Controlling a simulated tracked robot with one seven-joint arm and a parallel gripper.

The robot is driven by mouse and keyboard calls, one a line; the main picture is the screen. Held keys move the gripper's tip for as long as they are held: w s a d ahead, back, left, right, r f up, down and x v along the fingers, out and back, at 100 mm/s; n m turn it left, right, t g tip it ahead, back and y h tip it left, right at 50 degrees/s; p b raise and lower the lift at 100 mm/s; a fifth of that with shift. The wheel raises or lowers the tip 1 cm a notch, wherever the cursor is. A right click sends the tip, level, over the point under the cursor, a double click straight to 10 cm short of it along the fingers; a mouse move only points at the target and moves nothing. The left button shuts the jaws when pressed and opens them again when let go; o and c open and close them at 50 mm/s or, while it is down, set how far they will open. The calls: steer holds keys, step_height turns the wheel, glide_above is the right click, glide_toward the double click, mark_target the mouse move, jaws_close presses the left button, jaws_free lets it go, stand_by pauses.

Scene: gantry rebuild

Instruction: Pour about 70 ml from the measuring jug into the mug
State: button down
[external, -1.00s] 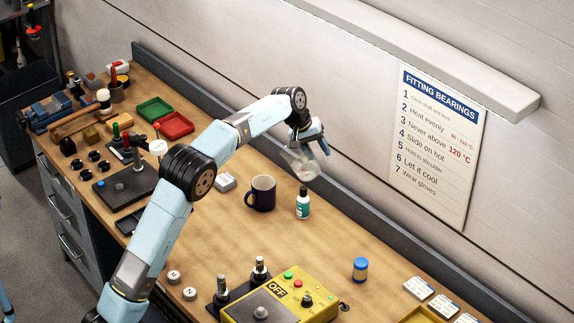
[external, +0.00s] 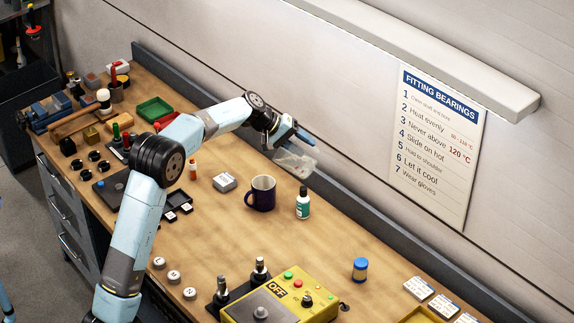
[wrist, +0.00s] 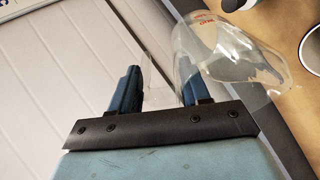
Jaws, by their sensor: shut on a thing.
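The clear measuring jug (external: 296,163) is gripped in my gripper (external: 291,140), above the bench and close to the rear wall. In the wrist view the jug (wrist: 215,48) leans right, toward the mug, between and beyond the fingers of my gripper (wrist: 158,88). The dark navy mug (external: 262,190) stands upright on the bench, below and left of the jug. Its pale rim (wrist: 309,50) shows at the wrist view's right edge. No falling stream is visible; the liquid level is unclear.
A green-and-white bottle (external: 303,205) with a dark cap stands just right of the mug. A yellow control box (external: 285,303) is at the front. Clear bench lies between mug and control box.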

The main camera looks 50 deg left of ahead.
steer(key=shift+s+a+f+t+h+p, duration=0.25)
steer(key=shift+s+a+t+h+p, duration=0.65)
steer(key=shift+t+h+p, duration=0.3)
stand_by(2.6)
steer(key=shift+w+d+r+g+y, duration=0.25)
steer(key=shift+w+d+g+y, duration=0.25)
steer(key=shift+g, duration=0.1)
steer(key=shift+w+d+g+y, duration=0.2)
steer(key=shift+w+g+y, duration=0.15)
steer(key=shift+g+y, duration=0.2)
steer(key=shift+d+r, duration=0.1)
steer(key=shift+w+d+g+y+b, duration=0.3)
steer(key=shift+g+y+b, duration=0.15)
steer(key=shift+g+y, duration=0.15)
steer(key=shift+w+d+f+g+y, duration=0.2)
steer(key=shift+w+f+g+y, duration=0.05)
steer(key=shift+f+y, duration=0.25)
